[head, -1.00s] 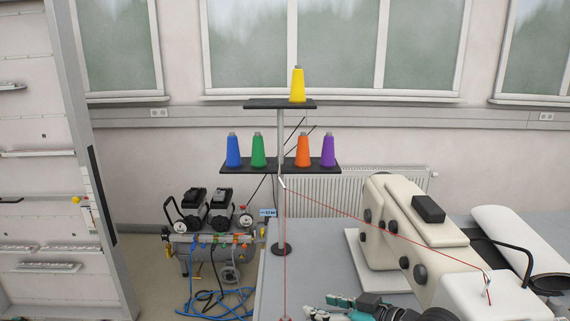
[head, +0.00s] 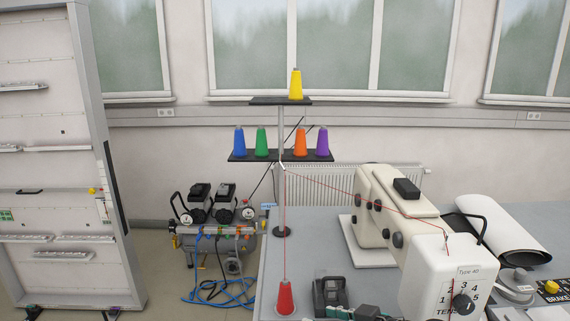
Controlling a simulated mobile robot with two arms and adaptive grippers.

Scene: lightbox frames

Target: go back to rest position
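The task names no object. In the head view, a dark part with teal bits (head: 360,313) shows at the bottom edge, right of the red cone. It looks like the end of my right gripper, mostly cut off by the frame. I cannot tell whether it is open or shut, and I see nothing held in it. My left gripper is not in view.
A grey table carries a thread stand (head: 281,200) with coloured cones, a red cone (head: 285,299), a dark grey device (head: 329,291) and a cream sewing machine (head: 390,215). A red thread (head: 350,188) runs from stand to machine. A compressor (head: 215,240) stands left.

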